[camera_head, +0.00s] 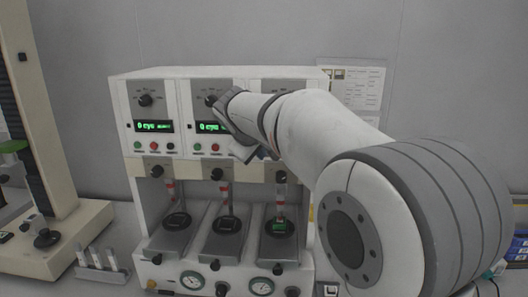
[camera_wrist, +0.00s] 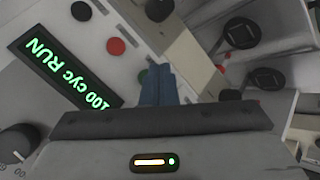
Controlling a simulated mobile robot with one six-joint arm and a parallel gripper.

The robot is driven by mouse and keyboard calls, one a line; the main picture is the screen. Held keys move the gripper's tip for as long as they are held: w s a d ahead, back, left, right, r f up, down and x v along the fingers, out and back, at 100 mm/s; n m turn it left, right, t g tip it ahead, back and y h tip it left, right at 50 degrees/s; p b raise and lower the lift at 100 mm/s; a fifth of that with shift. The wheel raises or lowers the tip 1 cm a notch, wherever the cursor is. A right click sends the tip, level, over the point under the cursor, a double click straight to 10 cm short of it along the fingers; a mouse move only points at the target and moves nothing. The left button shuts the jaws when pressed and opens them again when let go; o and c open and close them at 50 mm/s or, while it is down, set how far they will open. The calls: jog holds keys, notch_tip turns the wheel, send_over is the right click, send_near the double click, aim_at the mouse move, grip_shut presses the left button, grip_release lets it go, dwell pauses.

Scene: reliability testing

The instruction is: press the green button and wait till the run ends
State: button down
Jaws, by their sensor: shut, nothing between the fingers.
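In the wrist view, my gripper (camera_wrist: 160,72) is shut, its blue fingertips together over the control panel. The green button (camera_wrist: 143,77) shows partly at the fingertips' left edge, the rest hidden behind them. I cannot tell if they touch it. A red button (camera_wrist: 115,46) and a black button (camera_wrist: 82,11) lie in line with it. The display (camera_wrist: 65,75) beside them is lit green and reads "100 cyc RUN", turned around. In the head view, the left display (camera_head: 154,126) and middle display (camera_head: 213,127) begin with "0 cyc". My arm covers the right station's display and buttons.
The white three-station tester (camera_head: 122,110) stands against the wall, with knobs and two gauges (camera_head: 192,280) low in front. A beige machine (camera_head: 45,120) and a rack of white tubes (camera_head: 100,262) are at left. A paper notice (camera_head: 365,82) hangs behind my arm.

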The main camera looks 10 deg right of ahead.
jog(key=s, duration=0.1)
jog(key=s+a+b, duration=0.1)
jog(key=s, duration=0.1)
jog(key=s+b, duration=0.1)
jog(key=shift+s+a, duration=0.25)
jog(key=shift+s, duration=0.15)
dwell(0.5)
jog(key=s+f+m+g+y, duration=0.2)
jog(key=s+f+m, duration=0.1)
jog(key=s+f, duration=0.7)
jog(key=s+d+f+m+g+y, duration=0.1)
jog(key=s+f+m+g+y, duration=0.1)
jog(key=s+f, duration=0.8)
jog(key=s+m, duration=0.1)
jog(key=s, duration=0.5)
jog(key=shift+s+d+f+g, duration=0.25)
jog(key=shift+s+f+g, duration=0.1)
jog(key=shift+f+g, duration=0.05)
